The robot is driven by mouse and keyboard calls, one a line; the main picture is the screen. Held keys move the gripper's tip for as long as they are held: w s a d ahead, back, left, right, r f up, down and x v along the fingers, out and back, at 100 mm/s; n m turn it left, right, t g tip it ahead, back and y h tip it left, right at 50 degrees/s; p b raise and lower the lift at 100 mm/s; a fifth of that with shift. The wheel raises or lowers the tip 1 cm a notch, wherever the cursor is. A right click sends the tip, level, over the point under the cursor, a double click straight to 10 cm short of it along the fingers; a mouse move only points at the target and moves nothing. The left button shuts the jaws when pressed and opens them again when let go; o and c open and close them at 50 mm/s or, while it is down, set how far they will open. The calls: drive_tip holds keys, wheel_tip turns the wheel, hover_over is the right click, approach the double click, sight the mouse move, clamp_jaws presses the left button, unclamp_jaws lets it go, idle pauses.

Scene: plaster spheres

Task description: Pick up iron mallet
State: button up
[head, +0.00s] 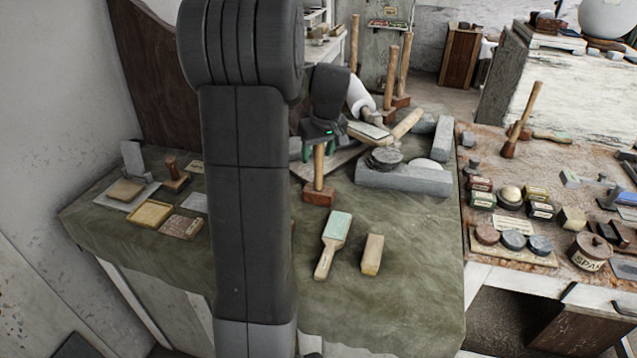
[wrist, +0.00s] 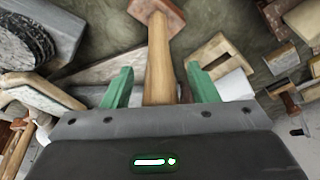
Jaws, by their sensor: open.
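A mallet with a pale wooden handle and a rusty brown block head (head: 319,194) stands head down on the green cloth of the table, handle upright. I take it for the iron mallet, but cannot tell its material. My gripper (head: 318,150) is above the head, around the upper handle. In the wrist view the green fingers of my gripper (wrist: 157,78) are open, one on each side of the mallet's handle (wrist: 159,62), with visible gaps. The top of the handle is hidden by the gripper body.
Several similar mallets (head: 404,68) stand behind to the right. Grey stone blocks (head: 405,178) lie right of the mallet. A green-faced brush-like tool (head: 333,240) and a tan block (head: 372,254) lie in front. The cloth's front right is clear.

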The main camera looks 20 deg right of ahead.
drive_tip(key=shift+w+f, duration=0.1)
drive_tip(key=shift+f, duration=0.3)
drive_tip(key=shift+c, duration=0.2)
